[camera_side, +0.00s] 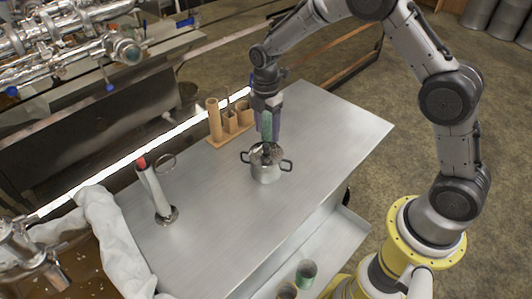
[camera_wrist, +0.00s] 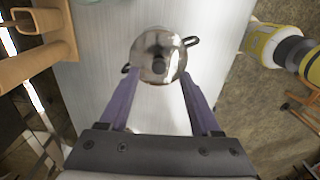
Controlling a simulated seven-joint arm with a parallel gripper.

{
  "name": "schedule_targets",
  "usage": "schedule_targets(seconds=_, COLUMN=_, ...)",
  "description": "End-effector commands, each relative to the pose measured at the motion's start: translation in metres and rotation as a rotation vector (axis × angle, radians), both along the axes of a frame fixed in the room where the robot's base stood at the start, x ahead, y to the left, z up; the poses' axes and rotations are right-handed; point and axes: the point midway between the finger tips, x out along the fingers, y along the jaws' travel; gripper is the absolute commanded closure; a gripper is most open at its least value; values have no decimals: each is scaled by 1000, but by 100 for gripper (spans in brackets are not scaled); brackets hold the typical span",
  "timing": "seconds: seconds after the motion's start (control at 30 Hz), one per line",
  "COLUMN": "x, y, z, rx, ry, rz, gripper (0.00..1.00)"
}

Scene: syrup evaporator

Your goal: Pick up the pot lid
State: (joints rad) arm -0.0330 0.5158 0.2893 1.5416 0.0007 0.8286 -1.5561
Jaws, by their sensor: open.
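The pot (camera_side: 266,174) is a small steel pot with two dark side handles, standing upright on the metal table (camera_side: 215,220). The shiny round pot lid (camera_side: 257,158) sits on top of it. In the wrist view the lid (camera_wrist: 150,44) shows from above with a dark round knob (camera_wrist: 158,66) at its middle. My gripper (camera_side: 267,143) points down just above the lid. Its purple fingers are apart in the wrist view, with the knob between the tips (camera_wrist: 159,74). The gripper holds nothing, and I cannot tell the exact height gap.
A wooden holder (camera_side: 232,130) with upright tubes stands behind the pot. A metal stand with a red top (camera_side: 153,190) and white cloth (camera_side: 115,235) are at left. Table around the pot is clear.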

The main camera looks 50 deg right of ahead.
Motion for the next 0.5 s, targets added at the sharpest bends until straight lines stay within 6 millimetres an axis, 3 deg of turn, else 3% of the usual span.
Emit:
schedule_targets(seconds=0.3, x=-2, y=6, z=-43, rx=0, ry=5, rz=0, gripper=36)
schedule_targets(seconds=0.5, x=-1, y=6, z=-50, rx=0, ry=2, rz=0, gripper=36)
